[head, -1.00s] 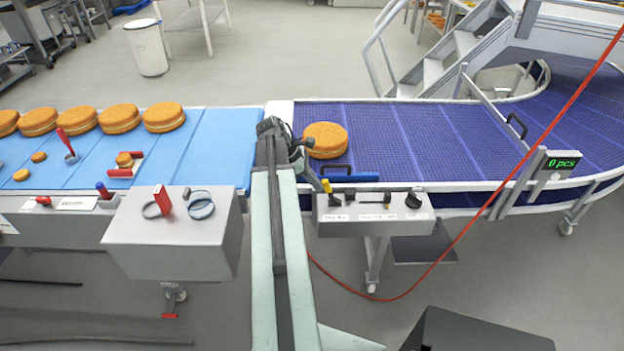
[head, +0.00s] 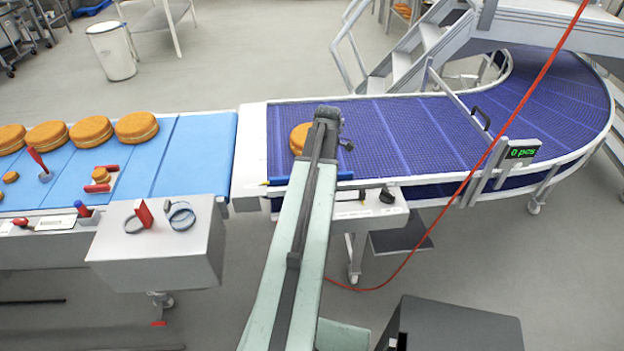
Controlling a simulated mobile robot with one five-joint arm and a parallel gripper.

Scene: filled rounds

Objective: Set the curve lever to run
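The curve's control box (head: 372,212) is a grey panel on the near side of the dark blue curved belt. A black knob (head: 387,196) shows at its right end, with a small lever and labels beside it. The yellow-handled lever at the box's left end is hidden behind my arm. My gripper (head: 331,117) is at the far end of the arm, which in the picture reaches across the box's left part. The gripper end appears in front of the belt and partly covers a cake (head: 300,138). Its fingers are not clear, so I cannot tell if it is open.
A light blue belt (head: 200,150) with several cakes lies left. Before it stands a grey box (head: 160,250) with a red tag and rings. A counter (head: 521,153) reads 0 pcs. A red cable (head: 480,165) hangs across the right side.

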